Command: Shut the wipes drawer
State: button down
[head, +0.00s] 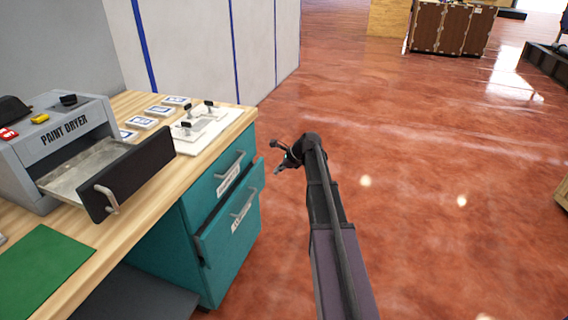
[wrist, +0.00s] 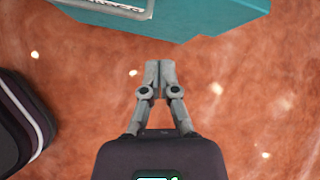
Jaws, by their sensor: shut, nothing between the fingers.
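A teal cabinet (head: 222,270) stands under the workbench with two labelled drawers. The upper drawer (head: 219,194) looks flush. The lower drawer (head: 231,223) is pulled out a little, its front standing proud of the cabinet. The label writing is too small to read, so I cannot tell by name which is the wipes drawer. My gripper (head: 280,158) is to the right of the drawer fronts, apart from them. In the wrist view my gripper (wrist: 159,70) is shut and empty, with a teal drawer (wrist: 205,18) and its pale label ahead of the fingertips.
The wooden bench top (head: 150,215) carries a grey paint dryer (head: 75,126) with its own dark-fronted drawer (head: 130,175) open. A white board (head: 205,128) and a green mat (head: 42,270) lie on it too. The red floor (head: 430,170) to the right is clear.

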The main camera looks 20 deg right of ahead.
jog(key=s+a+f+n+g+h, duration=0.2)
jog(key=s+a+n+h, duration=0.1)
jog(key=s+a+n, duration=0.7)
jog(key=s+a+f+n+g+h, duration=0.2)
jog(key=s+a+n, duration=0.8)
jog(key=s, duration=0.7)
jog(key=n+g+h, duration=0.1)
jog(key=n, duration=0.2)
jog(key=shift+s+a+f+n, duration=0.15)
jog(key=shift+s+a+n, duration=0.15)
jog(key=shift+s, duration=0.1)
jog(key=shift+s+d, duration=0.1)
jog(key=shift+s, duration=0.05)
